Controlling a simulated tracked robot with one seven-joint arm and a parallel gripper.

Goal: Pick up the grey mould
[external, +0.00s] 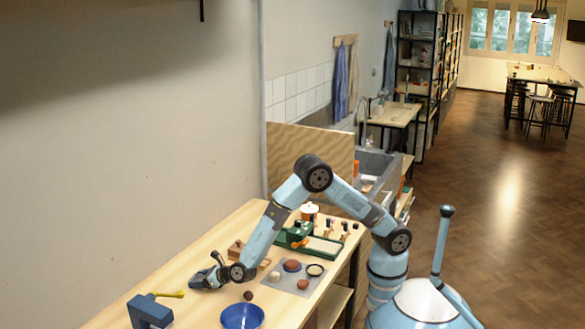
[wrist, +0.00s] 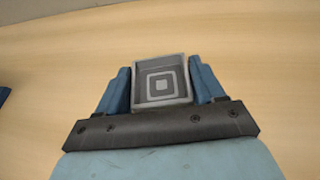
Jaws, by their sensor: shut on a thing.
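The grey mould (wrist: 161,80) is a small square block with a raised rim and a nested-square pattern on its face. It sits between the two blue fingers of my gripper (wrist: 160,85) in the wrist view, and the gripper is shut on it. In the external view my gripper (external: 207,277) is over the wooden bench, left of the middle. The mould cannot be made out clearly there. I cannot tell whether the mould touches the bench.
A blue bowl (external: 242,317) and a small dark ball (external: 248,295) are right of my gripper. A blue block-shaped tool (external: 150,311) with a yellow handle stands to the left. A grey mat (external: 288,283) holds several small items.

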